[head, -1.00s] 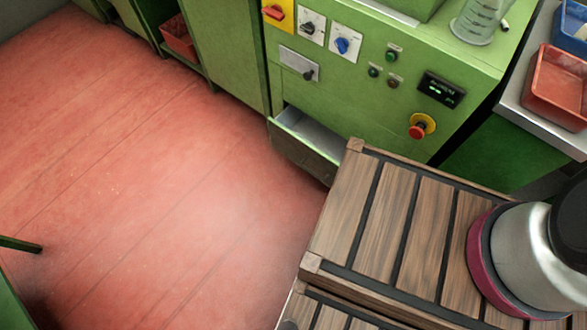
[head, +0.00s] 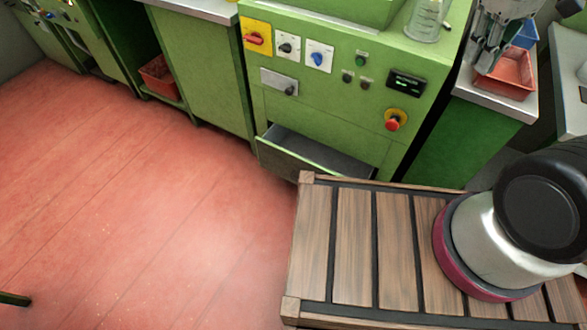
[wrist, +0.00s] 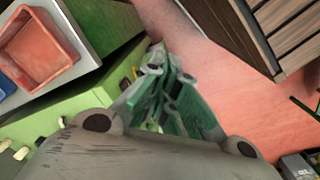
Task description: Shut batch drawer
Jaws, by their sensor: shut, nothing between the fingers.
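The batch drawer (head: 281,159) stands open at the bottom of the green machine (head: 330,105) in the head view. Its grey inside shows and looks empty; its right end is partly hidden behind the wooden-slatted deck. My gripper (head: 484,66) is at the upper right of the head view, shut and empty, in front of the side counter and well apart from the drawer. In the wrist view my gripper (wrist: 156,52) shows its green fingers closed together. I cannot make out the drawer clearly in the wrist view.
The slatted deck (head: 355,240) fills the lower right. The machine's front carries knobs and a red emergency button (head: 393,123). A red tray (head: 506,75) sits on the side counter; it also shows in the wrist view (wrist: 38,48). The red floor (head: 130,220) left of the drawer is open.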

